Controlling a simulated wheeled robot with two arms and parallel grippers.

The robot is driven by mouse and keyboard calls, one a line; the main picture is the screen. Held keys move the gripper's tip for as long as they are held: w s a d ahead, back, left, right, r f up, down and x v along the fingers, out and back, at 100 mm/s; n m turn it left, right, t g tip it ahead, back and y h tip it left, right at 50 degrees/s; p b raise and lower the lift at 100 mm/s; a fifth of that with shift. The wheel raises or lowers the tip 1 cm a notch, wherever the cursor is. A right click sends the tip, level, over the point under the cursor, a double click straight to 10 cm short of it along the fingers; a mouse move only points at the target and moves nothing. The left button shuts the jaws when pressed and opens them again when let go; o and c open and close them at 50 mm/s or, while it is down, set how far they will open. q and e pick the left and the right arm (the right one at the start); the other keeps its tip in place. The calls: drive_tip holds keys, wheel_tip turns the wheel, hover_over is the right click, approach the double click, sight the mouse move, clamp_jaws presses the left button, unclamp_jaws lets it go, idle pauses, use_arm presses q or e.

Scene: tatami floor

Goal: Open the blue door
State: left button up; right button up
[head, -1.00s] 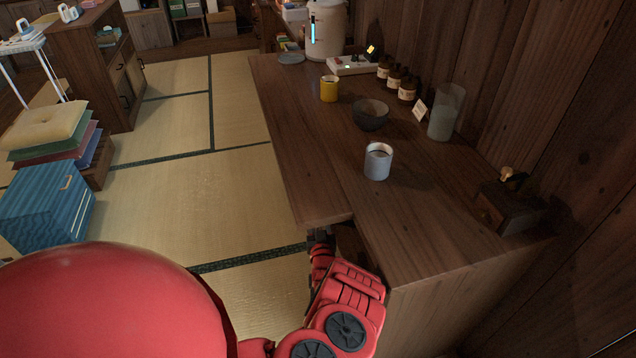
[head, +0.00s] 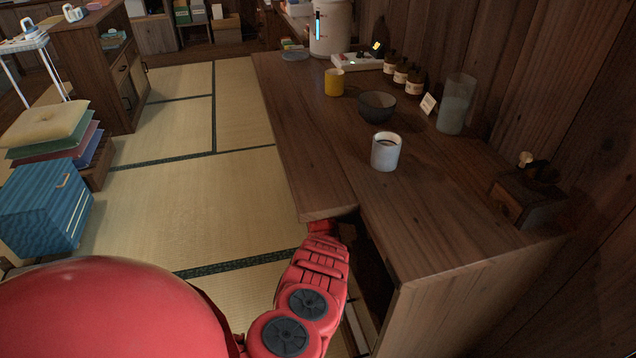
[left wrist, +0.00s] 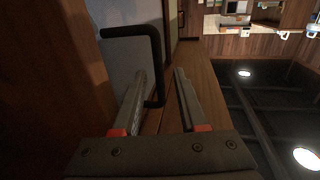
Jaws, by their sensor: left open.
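In the left wrist view, a grey-blue panel (left wrist: 112,62), which looks like the blue door, carries a black bar handle (left wrist: 157,62). My left gripper (left wrist: 160,82) is open, with one finger on each side of the handle's long bar as seen in this view. I cannot tell whether either finger touches it. In the head view my red left arm reaches to the near end of the wooden counter (head: 440,220), and its fingertips are hidden there. The door's face is not clearly seen in the head view. My right gripper is in neither view.
On the counter stand a white cup (head: 386,152), a dark bowl (head: 377,105), a yellow mug (head: 334,82) and a glass cylinder (head: 455,105). A blue box (head: 40,205) and stacked cushions (head: 48,125) are at the left. The tatami (head: 175,180) between is clear.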

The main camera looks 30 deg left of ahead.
use_arm(q)
drive_tip(key=shift+w+a, duration=0.15)
clamp_jaws()
idle(1.4)
